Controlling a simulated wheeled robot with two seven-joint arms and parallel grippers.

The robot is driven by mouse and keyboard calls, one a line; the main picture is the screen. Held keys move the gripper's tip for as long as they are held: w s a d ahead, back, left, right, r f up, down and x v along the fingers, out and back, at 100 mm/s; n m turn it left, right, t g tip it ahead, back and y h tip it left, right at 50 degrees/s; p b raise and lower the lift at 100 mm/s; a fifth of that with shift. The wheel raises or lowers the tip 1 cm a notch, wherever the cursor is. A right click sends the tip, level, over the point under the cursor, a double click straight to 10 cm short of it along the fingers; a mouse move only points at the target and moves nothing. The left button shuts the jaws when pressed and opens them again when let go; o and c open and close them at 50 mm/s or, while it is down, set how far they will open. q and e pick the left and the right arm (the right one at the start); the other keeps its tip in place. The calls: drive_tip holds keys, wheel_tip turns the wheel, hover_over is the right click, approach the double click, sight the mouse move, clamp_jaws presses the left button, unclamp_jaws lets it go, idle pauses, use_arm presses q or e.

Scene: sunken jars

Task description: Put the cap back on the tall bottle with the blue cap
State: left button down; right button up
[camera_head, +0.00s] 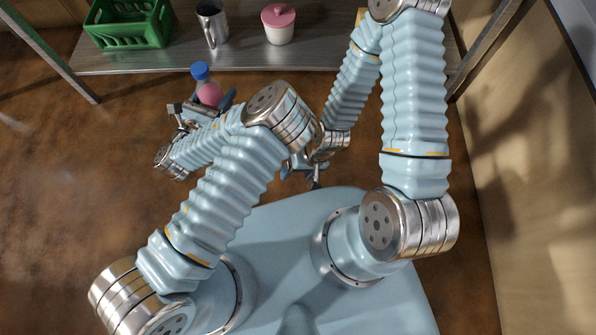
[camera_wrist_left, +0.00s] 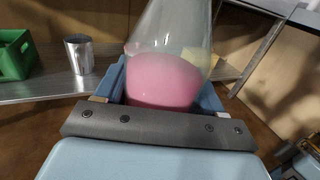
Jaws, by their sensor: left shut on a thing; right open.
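The tall bottle (camera_head: 209,94) is clear with pink contents, and a blue cap (camera_head: 200,71) shows at its top end in the head view. I cannot tell whether the cap is fully seated. My left gripper (camera_head: 204,106) is shut on the bottle's lower body and holds it in front of the shelf, above the floor. In the left wrist view the bottle (camera_wrist_left: 165,78) stands between the blue fingers, with its top out of frame. My right gripper (camera_head: 312,176) is open and looks empty, near my base and partly hidden by my arms.
A metal shelf (camera_head: 335,57) runs along the back. On it stand a green crate (camera_head: 128,25), a metal mug (camera_head: 212,24) and a white jar with a pink lid (camera_head: 278,24). A yellowish thing at the right is mostly hidden by my arm. Open floor lies to the left.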

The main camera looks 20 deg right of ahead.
use_arm(q)
drive_tip(key=shift+r, duration=0.1)
drive_tip(key=w+a+r+n+t+y, duration=0.2)
drive_tip(key=a+n+t+y, duration=0.2)
drive_tip(key=a+n+y, duration=0.4)
drive_tip(key=a+y, duration=0.3)
drive_tip(key=a, duration=0.4)
drive_tip(key=shift+a+y, duration=0.3)
drive_tip(key=shift+a, duration=0.1)
